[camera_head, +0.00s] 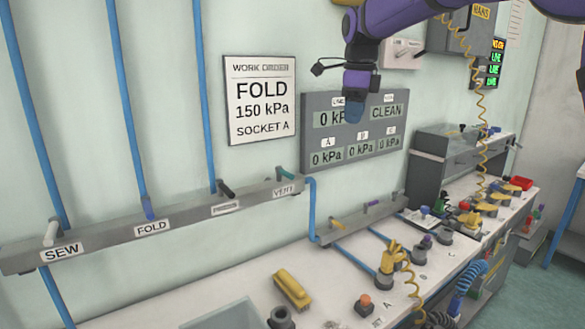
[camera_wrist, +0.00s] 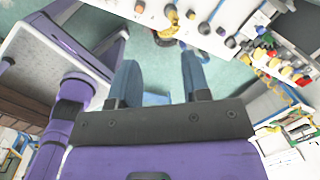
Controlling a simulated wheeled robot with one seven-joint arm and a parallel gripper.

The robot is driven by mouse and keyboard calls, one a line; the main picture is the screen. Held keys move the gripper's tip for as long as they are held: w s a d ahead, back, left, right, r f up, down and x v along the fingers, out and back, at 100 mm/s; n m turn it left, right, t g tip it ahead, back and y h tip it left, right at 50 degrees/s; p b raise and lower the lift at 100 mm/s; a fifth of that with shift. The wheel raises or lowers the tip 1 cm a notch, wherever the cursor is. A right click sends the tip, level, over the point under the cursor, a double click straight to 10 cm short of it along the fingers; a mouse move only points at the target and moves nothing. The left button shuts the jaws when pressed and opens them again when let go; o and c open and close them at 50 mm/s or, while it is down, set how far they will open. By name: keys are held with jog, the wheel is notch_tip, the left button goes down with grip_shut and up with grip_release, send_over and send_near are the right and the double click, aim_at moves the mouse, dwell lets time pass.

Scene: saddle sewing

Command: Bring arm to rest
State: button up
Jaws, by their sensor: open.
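My purple arm (camera_head: 405,15) reaches in from the top right of the head view. My gripper (camera_head: 354,108) hangs fingers down in front of the gauge panel, above the bench and apart from it. In the wrist view my gripper (camera_wrist: 159,62) shows two blue fingers spread apart with nothing between them. In the head view the fingers overlap, so their gap is hidden there.
The white bench (camera_head: 345,270) carries a yellow fitting with a coiled hose (camera_head: 390,262), a yellow block (camera_head: 292,288) and several knobs. A grey valve rail (camera_head: 160,222) and the gauge panel (camera_head: 325,160), reading 0 kPa, are on the wall. A work order sign (camera_head: 259,98) reads FOLD.

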jog(key=s+d+r+n+t+y, duration=0.1)
jog(key=s+d+r+n, duration=0.1)
jog(key=s+d+n, duration=0.6)
jog(key=s+d+f+n+t, duration=0.1)
jog(key=s+d+f+n, duration=0.1)
jog(key=s, duration=0.8)
jog(key=s+d+f+n+t, duration=0.1)
jog(key=s+d+f+n, duration=0.2)
jog(key=s+f+n, duration=0.2)
jog(key=s+d+f+n+h, duration=0.1)
jog(key=s+d+f+n, duration=0.2)
jog(key=s+n, duration=0.4)
jog(key=s, duration=0.7)
jog(key=shift+s+d+f+t, duration=0.15)
jog(key=shift+s+f+t, duration=0.2)
jog(key=shift+t, duration=0.05)
